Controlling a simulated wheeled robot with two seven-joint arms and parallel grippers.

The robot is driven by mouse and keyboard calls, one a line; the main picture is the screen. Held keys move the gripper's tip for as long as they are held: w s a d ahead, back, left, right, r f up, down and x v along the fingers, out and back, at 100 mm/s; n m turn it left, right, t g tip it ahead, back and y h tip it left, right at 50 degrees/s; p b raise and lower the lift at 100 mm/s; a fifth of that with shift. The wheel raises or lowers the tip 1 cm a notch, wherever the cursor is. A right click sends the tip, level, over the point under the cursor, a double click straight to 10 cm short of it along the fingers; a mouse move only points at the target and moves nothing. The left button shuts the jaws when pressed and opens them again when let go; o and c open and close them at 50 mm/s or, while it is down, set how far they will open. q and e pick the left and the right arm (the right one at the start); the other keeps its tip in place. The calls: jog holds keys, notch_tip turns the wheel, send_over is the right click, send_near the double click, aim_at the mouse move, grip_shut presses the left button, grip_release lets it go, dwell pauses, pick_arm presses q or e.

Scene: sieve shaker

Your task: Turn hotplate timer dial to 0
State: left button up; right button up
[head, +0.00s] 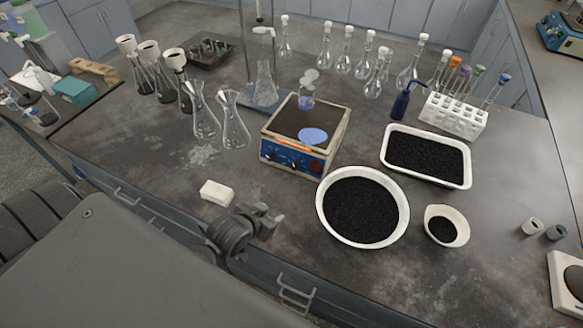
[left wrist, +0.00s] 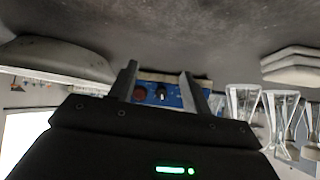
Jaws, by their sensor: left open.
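The hotplate (head: 328,115) has a blue front panel (head: 290,160) with dark knobs and a red one near its right end. The dial markings are too small to read. In the left wrist view, which is upside down, the blue panel (left wrist: 174,101) shows between my fingers, with a black dial (left wrist: 161,92) bearing a light mark and a red knob (left wrist: 140,93). My left gripper (head: 268,217) is open and empty at the bench's front edge, in front of the hotplate and apart from it. It also shows in the left wrist view (left wrist: 158,82). My right gripper is out of view.
A white block (head: 216,192) lies left of my left gripper. A large white bowl (head: 318,205) of black grains stands to its right. Bench between gripper and panel looks clear.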

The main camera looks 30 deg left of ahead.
aim_at(294, 167)
pick_arm(q)
jog(key=w+t, duration=0.1)
jog(key=w, duration=0.4)
jog(key=w+a+t+p, duration=0.1)
jog(key=w+t, duration=0.1)
jog(key=w, duration=0.3)
jog(key=w+r+t, duration=0.1)
jog(key=w, duration=0.4)
jog(key=shift+w+a+y+p, duration=0.3)
jog(key=shift+w+p, duration=0.05)
jog(key=shift+w+f, duration=0.35)
jog(key=shift+w, duration=0.3)
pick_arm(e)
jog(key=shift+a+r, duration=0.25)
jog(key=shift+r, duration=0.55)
pick_arm(q)
jog(key=shift+c, duration=0.3)
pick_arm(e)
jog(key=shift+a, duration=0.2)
